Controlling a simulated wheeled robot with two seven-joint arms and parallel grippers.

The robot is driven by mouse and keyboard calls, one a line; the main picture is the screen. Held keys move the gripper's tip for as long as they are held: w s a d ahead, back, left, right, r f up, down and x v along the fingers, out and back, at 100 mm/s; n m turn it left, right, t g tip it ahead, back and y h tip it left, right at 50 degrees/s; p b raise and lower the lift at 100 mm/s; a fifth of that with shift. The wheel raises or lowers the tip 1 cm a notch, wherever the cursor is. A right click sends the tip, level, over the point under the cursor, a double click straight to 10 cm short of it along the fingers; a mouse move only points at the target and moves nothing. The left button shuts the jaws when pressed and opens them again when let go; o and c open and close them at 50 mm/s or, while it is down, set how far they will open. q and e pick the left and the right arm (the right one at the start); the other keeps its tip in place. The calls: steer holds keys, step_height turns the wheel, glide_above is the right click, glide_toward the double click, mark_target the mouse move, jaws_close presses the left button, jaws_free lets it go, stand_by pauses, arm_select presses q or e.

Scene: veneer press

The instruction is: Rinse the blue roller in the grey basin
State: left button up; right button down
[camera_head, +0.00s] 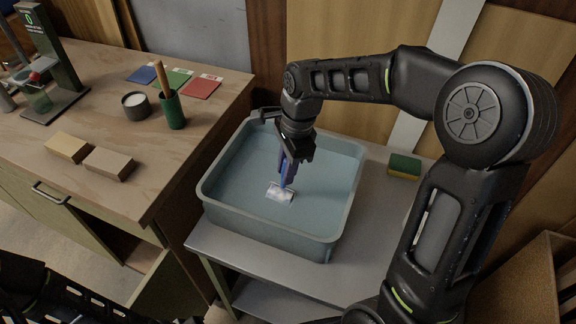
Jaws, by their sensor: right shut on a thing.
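The grey basin (213,203) stands on a grey bench and holds water. My right gripper (287,160) is over the middle of the basin, pointing down. It is shut on the blue handle of the roller (284,173). The roller's white head (279,192) is at the lower end, inside the basin's outline and close to the water. I cannot tell how deep it sits. Part of my left arm shows at the lower left, but its gripper is out of view.
A green and yellow sponge (404,166) lies right of the basin. On the wooden worktop (100,110) at left are a green holder (172,111), a small pot (136,105), coloured cards (174,79), two blocks (108,163) and a green stand (56,75).

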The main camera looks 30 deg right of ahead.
steer(key=shift+a+f+b, duration=0.1)
steer(key=shift+f+b, duration=0.35)
steer(key=shift+f, duration=0.5)
steer(key=shift+a, duration=0.1)
